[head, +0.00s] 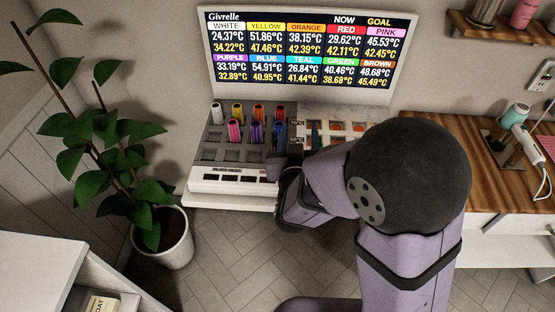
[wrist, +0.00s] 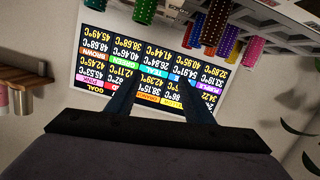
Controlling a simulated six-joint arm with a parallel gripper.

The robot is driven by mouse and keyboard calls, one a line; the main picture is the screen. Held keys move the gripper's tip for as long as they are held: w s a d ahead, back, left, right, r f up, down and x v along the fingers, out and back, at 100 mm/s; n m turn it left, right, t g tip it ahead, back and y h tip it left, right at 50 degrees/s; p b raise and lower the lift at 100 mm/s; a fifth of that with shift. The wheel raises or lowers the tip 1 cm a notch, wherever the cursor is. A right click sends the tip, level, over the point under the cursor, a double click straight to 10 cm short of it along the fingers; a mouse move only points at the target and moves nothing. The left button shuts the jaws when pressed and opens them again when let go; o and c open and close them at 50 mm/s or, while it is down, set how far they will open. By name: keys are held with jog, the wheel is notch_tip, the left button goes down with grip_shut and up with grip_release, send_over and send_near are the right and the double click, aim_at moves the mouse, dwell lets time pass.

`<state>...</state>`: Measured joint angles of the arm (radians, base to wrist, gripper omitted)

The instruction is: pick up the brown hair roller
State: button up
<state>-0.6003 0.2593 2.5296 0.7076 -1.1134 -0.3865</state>
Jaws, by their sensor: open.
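My gripper (head: 281,165) is at the front right of the roller station (head: 209,153) in the head view. Its two dark fingers (wrist: 158,88) are spread apart in the wrist view with nothing between them. My arm covers the right part of the station in the head view, so anything there is hidden.
Pink (head: 235,130), purple (head: 256,131) and yellow (head: 238,113) rollers stand upright in the station's left block. A green roller (wrist: 145,10) shows in the wrist view. The temperature screen (head: 308,55) rises behind. A potted plant (head: 162,239) stands left, a wooden counter (head: 440,130) right.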

jog(key=shift+m+t+y, duration=0.3)
jog(key=shift+m+t, duration=0.3)
jog(key=shift+t, duration=0.3)
jog(key=s+a+f+b, duration=0.1)
jog(key=f+b, duration=0.2)
jog(key=s+a+f+b, duration=0.1)
jog(key=a+f+b, duration=0.1)
jog(key=f+b, duration=0.1)
jog(key=s+a+f+b, duration=0.1)
jog(key=a+f+b, duration=0.1)
jog(key=f+b, duration=0.1)
jog(key=shift+a+f+b, duration=0.15)
jog(key=shift+f+b, duration=0.15)
jog(key=shift+f, duration=0.35)
jog(key=shift+s+a+f+b, duration=0.25)
jog(key=shift+f+b, duration=0.1)
jog(key=shift+b, duration=0.1)
jog(key=shift+w+r, duration=0.1)
jog(key=shift+w, duration=0.5)
jog(key=shift+w+d+p, duration=0.1)
jog(key=shift+w+p, duration=0.4)
jog(key=shift+w, duration=2.65)
jog(key=shift+c, duration=0.5)
jog(key=c, duration=1)
